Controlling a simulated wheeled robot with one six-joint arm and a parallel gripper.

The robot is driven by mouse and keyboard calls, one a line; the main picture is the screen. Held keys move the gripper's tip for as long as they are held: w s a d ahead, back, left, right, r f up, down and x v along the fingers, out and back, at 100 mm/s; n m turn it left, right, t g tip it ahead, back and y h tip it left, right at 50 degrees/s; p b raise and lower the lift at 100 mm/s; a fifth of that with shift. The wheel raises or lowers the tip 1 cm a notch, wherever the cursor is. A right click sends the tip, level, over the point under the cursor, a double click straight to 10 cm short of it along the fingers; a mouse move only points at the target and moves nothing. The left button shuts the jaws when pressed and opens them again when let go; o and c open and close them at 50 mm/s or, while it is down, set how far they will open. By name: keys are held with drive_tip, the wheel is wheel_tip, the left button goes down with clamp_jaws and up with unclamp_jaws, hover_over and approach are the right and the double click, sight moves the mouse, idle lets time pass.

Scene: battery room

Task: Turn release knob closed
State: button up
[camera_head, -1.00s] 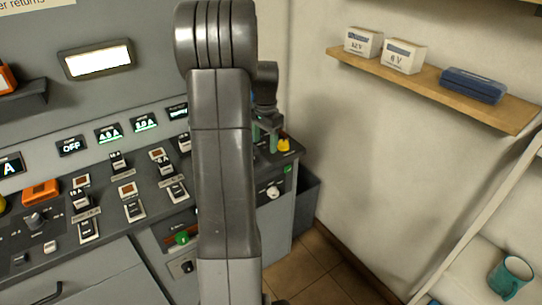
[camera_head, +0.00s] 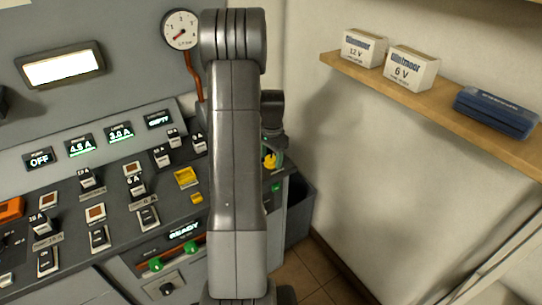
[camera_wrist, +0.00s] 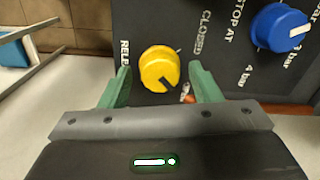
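The yellow release knob (camera_wrist: 160,69) sits on a dark panel between the labels "RELE…", partly cut off, and "CLOSED" in the wrist view. A dark mark shows on its lower edge. My gripper (camera_wrist: 159,66) is open, with one green finger on each side of the knob and a gap visible on both sides. I cannot tell how far the fingertips reach down around it. In the head view the yellow knob (camera_head: 269,161) shows at the panel's right end, partly hidden by my arm and gripper.
A blue knob (camera_wrist: 281,27) stands on the same panel, to the right of the yellow one. A pressure gauge (camera_head: 181,30) is on the wall panel. A wall shelf (camera_head: 440,105) with white boxes and a blue case is at the right. A dark bin (camera_head: 300,212) stands beside the console.

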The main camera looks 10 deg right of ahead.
drive_tip(key=c, duration=0.9)
drive_tip(key=shift+o, duration=0.2)
drive_tip(key=shift+n, duration=0.4)
drive_tip(key=n+b, duration=0.1)
drive_tip(key=n, duration=0.2)
drive_tip(key=shift+n+b, duration=0.3)
drive_tip(key=n+b, duration=0.1)
drive_tip(key=n, duration=0.3)
drive_tip(key=shift+n, duration=0.3)
drive_tip(key=n, duration=0.4)
drive_tip(key=shift+b, duration=0.35)
drive_tip(key=shift+n+g, duration=0.3)
drive_tip(key=shift+n, duration=2.2)
drive_tip(key=shift+w, duration=0.1)
